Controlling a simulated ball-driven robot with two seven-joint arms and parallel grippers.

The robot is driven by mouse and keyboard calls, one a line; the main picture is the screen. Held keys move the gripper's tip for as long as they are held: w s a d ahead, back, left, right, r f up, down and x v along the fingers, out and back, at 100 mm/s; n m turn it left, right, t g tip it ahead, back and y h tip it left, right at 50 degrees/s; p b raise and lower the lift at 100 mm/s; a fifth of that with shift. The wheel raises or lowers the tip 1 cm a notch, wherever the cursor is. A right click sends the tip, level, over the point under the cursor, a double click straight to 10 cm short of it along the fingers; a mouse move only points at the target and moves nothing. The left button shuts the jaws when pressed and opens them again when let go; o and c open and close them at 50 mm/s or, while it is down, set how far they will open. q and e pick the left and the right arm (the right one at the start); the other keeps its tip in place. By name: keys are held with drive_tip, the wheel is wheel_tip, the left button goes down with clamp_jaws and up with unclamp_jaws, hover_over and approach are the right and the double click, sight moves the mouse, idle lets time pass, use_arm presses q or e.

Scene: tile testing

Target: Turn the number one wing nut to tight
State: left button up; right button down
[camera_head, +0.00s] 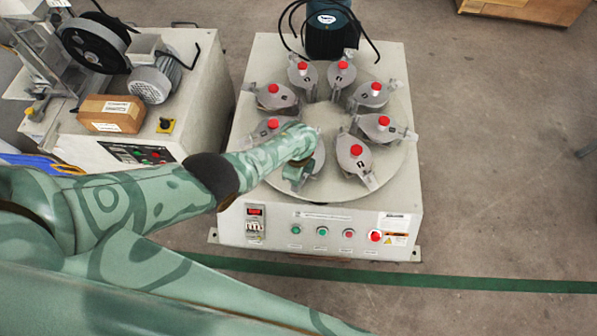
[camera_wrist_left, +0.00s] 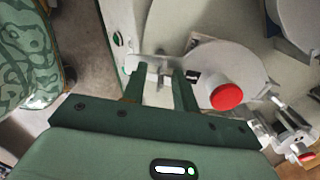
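A round grey plate (camera_head: 401,147) on a white machine carries several grey clamp units with red knobs, each with a light metal wing piece at its outer end. My left arm reaches over the near side. My left gripper (camera_head: 298,178) is at the front clamp unit, whose outer part is hidden by the arm. In the left wrist view, the two fingers of this gripper (camera_wrist_left: 160,78) stand apart. A light metal wing nut (camera_wrist_left: 153,66) lies at and between their tips; contact is unclear. A red knob (camera_wrist_left: 227,97) is right beside the fingers. Number labels are unreadable. My right gripper is not in view.
The machine's front panel (camera_head: 318,232) has buttons and a red stop knob. A dark motor with cables (camera_head: 330,32) stands at the back. Another machine (camera_head: 190,90) with a brown box (camera_head: 112,113) is at left. The floor at right is clear.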

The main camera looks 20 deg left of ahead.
use_arm(q)
drive_tip(key=shift+r, duration=0.1)
